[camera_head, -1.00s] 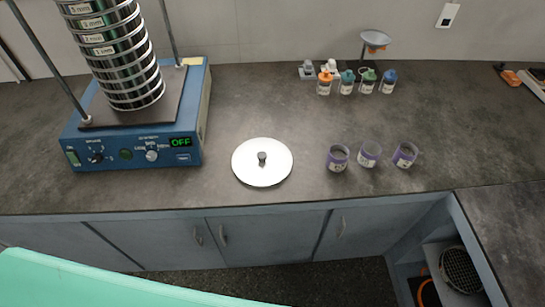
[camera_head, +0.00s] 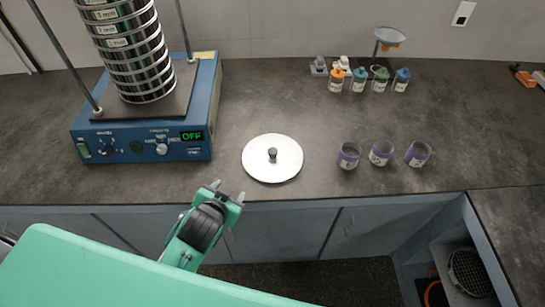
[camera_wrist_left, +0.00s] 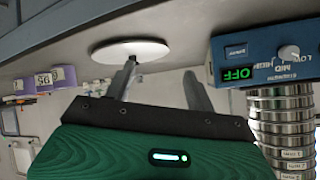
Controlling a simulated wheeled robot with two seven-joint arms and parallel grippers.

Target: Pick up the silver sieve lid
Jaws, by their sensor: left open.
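The silver sieve lid (camera_head: 284,166) is a round, pale disc with a dark knob (camera_head: 272,153) at its centre. It lies flat on the dark counter, right of the blue shaker. It also shows in the left wrist view (camera_wrist_left: 112,50), where a fingertip overlaps its edge. My left gripper (camera_head: 229,189) is open and empty, in front of the lid and to its left, near the counter's front edge. Its two fingers also show in the left wrist view (camera_wrist_left: 160,68), apart from each other. My right gripper is not in view.
The blue sieve shaker (camera_head: 130,149) with a stack of sieves (camera_head: 143,70) stands at the left, its display reading OFF. Several purple-labelled cups (camera_head: 381,153) stand right of the lid. Small bottles with coloured caps (camera_head: 359,80) stand farther back. The counter (camera_head: 290,105) behind the lid is clear.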

